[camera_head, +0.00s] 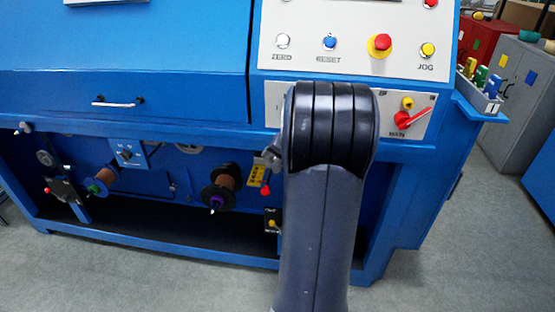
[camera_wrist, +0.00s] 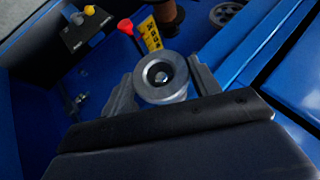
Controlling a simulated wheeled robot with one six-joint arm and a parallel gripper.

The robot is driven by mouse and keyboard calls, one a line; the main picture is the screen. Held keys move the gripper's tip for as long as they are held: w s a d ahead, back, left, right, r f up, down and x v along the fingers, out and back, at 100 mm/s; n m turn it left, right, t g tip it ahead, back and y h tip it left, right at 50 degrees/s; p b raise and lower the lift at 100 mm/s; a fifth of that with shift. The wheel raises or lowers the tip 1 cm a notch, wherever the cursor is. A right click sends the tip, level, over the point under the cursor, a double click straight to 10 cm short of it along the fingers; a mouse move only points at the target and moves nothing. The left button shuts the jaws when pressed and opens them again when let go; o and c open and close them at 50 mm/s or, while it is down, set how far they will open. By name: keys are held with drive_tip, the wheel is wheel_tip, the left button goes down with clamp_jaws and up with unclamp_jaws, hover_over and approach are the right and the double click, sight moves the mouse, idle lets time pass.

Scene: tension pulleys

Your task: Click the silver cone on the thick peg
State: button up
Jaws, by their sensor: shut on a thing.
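The silver cone (camera_wrist: 151,88) is in the wrist view, round, with a dark ring and a small bright centre facing the camera. My gripper (camera_wrist: 162,82) is shut on it, with one grey finger at each side. In the head view my arm hides most of the gripper. A small grey part shows at the arm's left edge, too small to tell. A spool with a brown core, black flanges and a purple hub (camera_head: 217,200) sits on a shaft with a pale tip, left of my arm. I cannot tell which shaft is the thick peg.
A brown spool with a green hub (camera_head: 97,188) is further left in the blue machine's recess. A red-tipped lever (camera_wrist: 125,27) and yellow label (camera_wrist: 150,34) are near the cone in the wrist view. The control panel (camera_head: 350,40) is above. Grey floor lies in front.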

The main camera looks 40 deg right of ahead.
drive_tip(key=shift+w+d, duration=0.95)
drive_tip(key=shift+d, duration=0.15)
idle(0.7)
drive_tip(key=o, duration=1.1)
drive_tip(key=shift+o, duration=0.7)
drive_tip(key=shift+o, duration=0.6)
drive_tip(key=s+d+r+p, duration=0.3)
drive_tip(key=s+r+p, duration=0.1)
drive_tip(key=r, duration=0.3)
drive_tip(key=shift+d+r, duration=0.2)
